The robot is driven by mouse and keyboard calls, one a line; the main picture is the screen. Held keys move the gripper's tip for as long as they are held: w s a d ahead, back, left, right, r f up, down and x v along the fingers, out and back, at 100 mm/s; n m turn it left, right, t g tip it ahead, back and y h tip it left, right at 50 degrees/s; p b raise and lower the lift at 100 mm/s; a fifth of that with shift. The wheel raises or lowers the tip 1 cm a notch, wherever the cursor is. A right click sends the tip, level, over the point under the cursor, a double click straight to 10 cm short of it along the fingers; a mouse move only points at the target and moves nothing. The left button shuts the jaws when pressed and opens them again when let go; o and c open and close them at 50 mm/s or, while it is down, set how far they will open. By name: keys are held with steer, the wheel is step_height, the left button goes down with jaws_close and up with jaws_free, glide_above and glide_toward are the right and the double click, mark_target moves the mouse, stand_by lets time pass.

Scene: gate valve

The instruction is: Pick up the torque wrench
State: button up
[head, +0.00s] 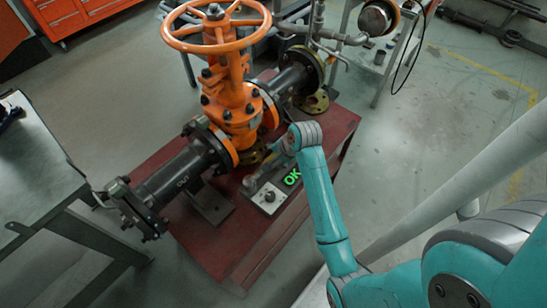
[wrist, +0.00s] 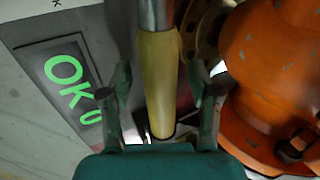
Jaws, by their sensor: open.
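The torque wrench, as far as I can tell, is the upright bar in the wrist view, with a yellowish grip (wrist: 160,85) and a silver shaft above it. My gripper (wrist: 160,80) is open, with one green finger on each side of the grip. Gaps show between both fingers and the grip. The lower end of the grip is close to the gripper's palm; whether they touch I cannot tell. In the head view, my own arm hides most of the gripper and the wrench.
The orange gate valve (head: 232,105) stands close by on a red base plate (head: 225,245); its orange body (wrist: 265,75) is just right of my fingers. A display reading OK (wrist: 72,82) is to their left. A grey workbench (head: 35,160) stands at far left.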

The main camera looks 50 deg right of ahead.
jaws_close()
steer(key=shift+r, duration=0.1)
stand_by(0.3)
